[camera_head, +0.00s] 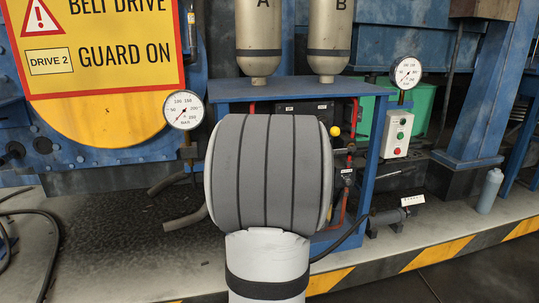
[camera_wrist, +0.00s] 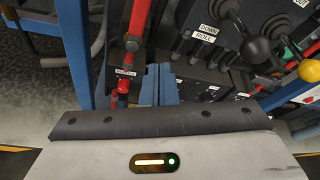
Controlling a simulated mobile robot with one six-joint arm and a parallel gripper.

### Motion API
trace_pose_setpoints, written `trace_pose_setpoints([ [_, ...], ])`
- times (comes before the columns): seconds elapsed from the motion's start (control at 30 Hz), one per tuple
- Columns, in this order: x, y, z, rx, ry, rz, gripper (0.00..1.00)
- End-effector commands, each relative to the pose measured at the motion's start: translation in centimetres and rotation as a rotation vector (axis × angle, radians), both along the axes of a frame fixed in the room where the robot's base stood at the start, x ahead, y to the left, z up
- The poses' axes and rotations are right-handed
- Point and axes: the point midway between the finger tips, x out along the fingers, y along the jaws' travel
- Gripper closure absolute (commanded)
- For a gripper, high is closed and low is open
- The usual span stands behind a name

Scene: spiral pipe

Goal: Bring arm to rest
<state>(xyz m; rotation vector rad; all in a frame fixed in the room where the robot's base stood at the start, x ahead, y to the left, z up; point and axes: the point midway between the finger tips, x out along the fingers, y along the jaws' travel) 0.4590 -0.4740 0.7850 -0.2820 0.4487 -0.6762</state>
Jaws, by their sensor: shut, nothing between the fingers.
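My gripper (camera_wrist: 163,72) shows in the wrist view as two blue fingers side by side, shut with nothing between them. It points toward a panel with red-handled valves and black levers. In the head view my arm (camera_head: 268,172) stands in the middle, its wide grey-banded link hiding the gripper and part of the blue frame behind it.
A blue frame (camera_head: 290,90) carries two tanks marked A (camera_head: 258,38) and B (camera_head: 330,38). Pressure gauges hang at left (camera_head: 183,110) and right (camera_head: 408,72). A button box (camera_head: 397,134) and a grey bottle (camera_head: 490,190) are at right. In the wrist view, a yellow-knobbed lever (camera_wrist: 309,70) is right of the fingers.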

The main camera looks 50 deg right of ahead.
Motion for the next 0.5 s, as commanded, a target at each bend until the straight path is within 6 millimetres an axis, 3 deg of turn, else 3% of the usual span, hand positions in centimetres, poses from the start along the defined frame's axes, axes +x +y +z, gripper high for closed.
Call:
trace_pose_setpoints([
  [0.37,0.0,0.0,0.0,0.0,0.0,0.0,1.0],
  [0.5,0.9,1.3,1.5,-0.032,0.021,0.046,1.0],
])
